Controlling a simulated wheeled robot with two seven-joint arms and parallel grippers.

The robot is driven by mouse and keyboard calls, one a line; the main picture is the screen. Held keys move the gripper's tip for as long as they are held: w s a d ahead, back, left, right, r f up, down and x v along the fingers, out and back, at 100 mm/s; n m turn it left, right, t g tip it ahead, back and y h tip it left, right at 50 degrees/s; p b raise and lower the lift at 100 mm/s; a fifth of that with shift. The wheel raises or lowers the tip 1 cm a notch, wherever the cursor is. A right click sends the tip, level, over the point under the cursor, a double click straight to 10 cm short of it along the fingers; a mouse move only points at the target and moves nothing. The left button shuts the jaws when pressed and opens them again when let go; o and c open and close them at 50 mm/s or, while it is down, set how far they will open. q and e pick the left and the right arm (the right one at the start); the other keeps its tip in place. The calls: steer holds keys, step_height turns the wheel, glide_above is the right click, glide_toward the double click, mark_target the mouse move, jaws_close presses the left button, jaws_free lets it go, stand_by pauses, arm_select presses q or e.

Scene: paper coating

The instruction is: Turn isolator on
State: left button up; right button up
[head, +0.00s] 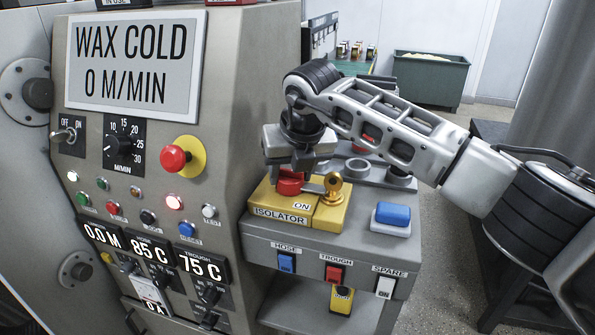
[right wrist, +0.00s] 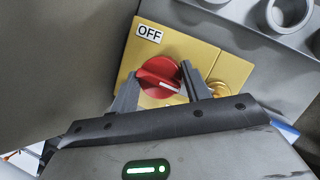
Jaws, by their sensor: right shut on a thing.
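The isolator is a yellow box (head: 327,217) on the grey side shelf, labelled ISOLATOR, with an ON label on its top. Its red rotary knob (head: 290,184) also shows in the right wrist view (right wrist: 158,74), with a white pointer mark. An OFF label (right wrist: 149,34) is on the plate above the knob there. My right gripper (right wrist: 160,92) is over the box from above, its two fingers on either side of the knob and shut on it. A brass padlock-like piece (head: 333,185) sits at the right of the knob. My left gripper is not in view.
The control panel with the WAX COLD display (head: 133,65) and a red stop button (head: 174,158) stands close at the left. A blue block (head: 392,213) lies at the shelf's right. Hose, trough and spare switches (head: 333,273) line the front below.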

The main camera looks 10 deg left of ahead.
steer(key=shift+s+f, duration=0.1)
steer(key=o, duration=1.4)
steer(key=shift+d, duration=0.1)
steer(key=v, duration=1.6)
steer(key=shift+b, duration=0.3)
